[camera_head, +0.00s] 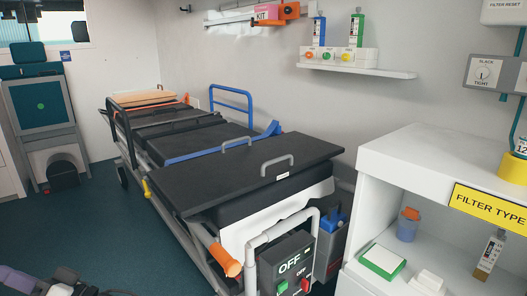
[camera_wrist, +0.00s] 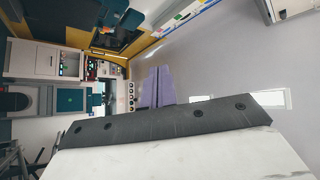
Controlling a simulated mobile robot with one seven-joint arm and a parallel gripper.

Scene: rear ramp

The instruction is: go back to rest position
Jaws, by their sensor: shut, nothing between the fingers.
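My gripper (camera_wrist: 158,84) shows in the wrist view as two purple fingers side by side, shut with nothing between them. They stand out against a pale wall and touch nothing that I can see. A dark strip and a white surface in the foreground hide the base of the fingers. In the head view, parts of my own arm show at the bottom left edge, but the fingertips cannot be made out there.
A stretcher (camera_head: 205,145) with a black board (camera_head: 250,170) on top stands in the middle. A white shelf unit (camera_head: 430,150) is at the right, and a wall shelf (camera_head: 375,71) holds bottles. Dark floor (camera_head: 110,215) is clear left of the stretcher.

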